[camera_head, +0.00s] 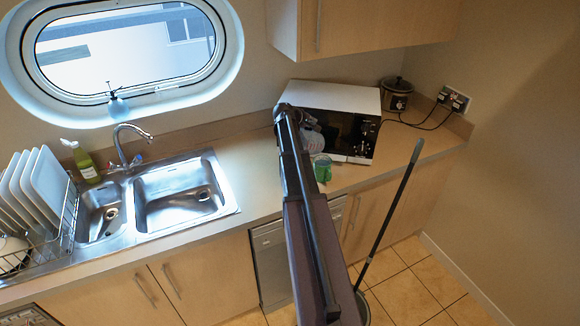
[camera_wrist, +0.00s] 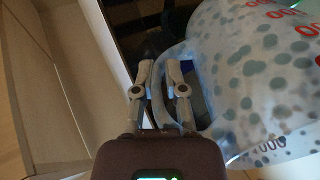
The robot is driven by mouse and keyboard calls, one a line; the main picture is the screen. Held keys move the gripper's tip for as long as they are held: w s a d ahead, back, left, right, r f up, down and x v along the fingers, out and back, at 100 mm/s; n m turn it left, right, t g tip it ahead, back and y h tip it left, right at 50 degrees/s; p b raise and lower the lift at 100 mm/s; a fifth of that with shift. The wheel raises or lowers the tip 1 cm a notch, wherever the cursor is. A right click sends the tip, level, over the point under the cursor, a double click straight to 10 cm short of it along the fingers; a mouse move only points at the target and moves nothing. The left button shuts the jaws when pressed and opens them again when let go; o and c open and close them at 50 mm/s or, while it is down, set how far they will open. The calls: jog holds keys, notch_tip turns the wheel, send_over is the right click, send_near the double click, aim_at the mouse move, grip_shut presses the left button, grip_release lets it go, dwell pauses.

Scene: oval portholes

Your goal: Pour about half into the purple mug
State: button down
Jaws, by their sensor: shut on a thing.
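My gripper (camera_wrist: 160,76) is shut on the handle of a translucent jug (camera_wrist: 255,85) with grey-blue dots and red printed numbers. The handle lies between the two fingers, and the jug's body fills the right of the wrist view. I cannot make out the purple mug in either view. I cannot tell the jug's fill level.
A green cup-like thing (camera_head: 321,168) stands on the counter (camera_head: 250,190) just below the jug in the picture. A white microwave (camera_head: 335,97) is behind. The sink (camera_head: 180,195) is at left, and a long handle (camera_head: 392,210) leans at the counter's front right.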

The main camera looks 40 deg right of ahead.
jog(key=shift+w+d+r+y+p, duration=0.1)
jog(key=shift+d+r+y+p, duration=0.6)
jog(key=shift+p, duration=0.75)
jog(key=shift+w+d+f+g+y+p, duration=0.1)
jog(key=shift+d+f+y+p, duration=0.3)
jog(key=shift+y, duration=0.25)
jog(key=shift+d+f+g+y+p, duration=0.1)
jog(key=shift+d+f+y+p, duration=0.15)
jog(key=shift+d+y, duration=0.35)
jog(key=shift+w+d+f+g+y+p, duration=0.1)
jog(key=shift+d+f+y+p, duration=0.2)
jog(key=shift+y, duration=0.45)
jog(key=shift+w+d+f+y, duration=0.1)
jog(key=shift+d+f+y, duration=0.25)
jog(key=shift+d, duration=0.15)
jog(key=shift+d+f+y, duration=0.2)
jog(key=shift+d+y, duration=0.15)
jog(key=shift+d, duration=0.1)
jog(key=d+r+y+p, duration=0.3)
jog(key=r+y+p, duration=0.2)
jog(key=r+p, duration=0.1)
jog(key=shift+w+d+g+y+p, duration=0.2)
jog(key=shift+g+y+p, duration=0.1)
jog(key=shift+p, duration=0.5)
jog(key=shift+r, duration=0.1)
jog(key=shift+s+r, duration=0.1)
